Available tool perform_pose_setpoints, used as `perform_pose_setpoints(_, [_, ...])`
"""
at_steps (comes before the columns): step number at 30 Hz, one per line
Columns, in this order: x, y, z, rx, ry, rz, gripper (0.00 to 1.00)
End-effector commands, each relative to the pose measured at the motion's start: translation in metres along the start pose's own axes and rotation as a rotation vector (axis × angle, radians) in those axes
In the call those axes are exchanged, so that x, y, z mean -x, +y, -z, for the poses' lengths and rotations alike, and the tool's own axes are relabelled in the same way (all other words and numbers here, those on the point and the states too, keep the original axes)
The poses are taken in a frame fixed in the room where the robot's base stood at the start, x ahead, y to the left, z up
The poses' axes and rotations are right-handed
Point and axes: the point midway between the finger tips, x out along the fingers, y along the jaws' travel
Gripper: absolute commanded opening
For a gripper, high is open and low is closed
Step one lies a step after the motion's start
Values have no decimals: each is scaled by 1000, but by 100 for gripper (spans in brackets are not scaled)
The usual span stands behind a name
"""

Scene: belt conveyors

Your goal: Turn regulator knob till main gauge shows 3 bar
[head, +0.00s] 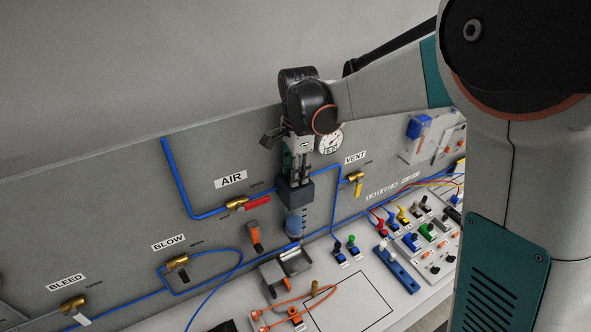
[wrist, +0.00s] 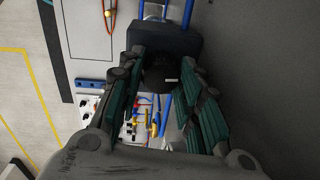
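The regulator is a dark block (head: 295,192) with a blue bowl (head: 296,224) under it, mounted on the grey panel. Its round black knob (wrist: 158,78) with a small white mark shows in the wrist view, in front of the block. My gripper (head: 299,172) points down from above the regulator. In the wrist view the fingers of my gripper (wrist: 161,70) stand on both sides of the knob, very near it; whether they press on it I cannot tell. The round white gauge (head: 331,140) is partly hidden behind my gripper; its needle is too small to read.
A red-handled AIR valve (head: 240,203) is left of the regulator and a yellow VENT valve (head: 355,178) is right. Blue pipe runs along the panel. Below stand a grey bracket (head: 272,277), an orange hose loop (head: 290,312) and several coloured connectors.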

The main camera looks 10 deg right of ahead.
Motion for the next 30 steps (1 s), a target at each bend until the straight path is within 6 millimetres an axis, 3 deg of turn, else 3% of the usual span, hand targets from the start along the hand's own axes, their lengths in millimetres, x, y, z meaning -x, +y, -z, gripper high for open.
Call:
perform_pose_setpoints(11, [-1,0,0,75,-5,0,9])
perform_pose_setpoints(30, [-1,0,1,482,-33,0,9])
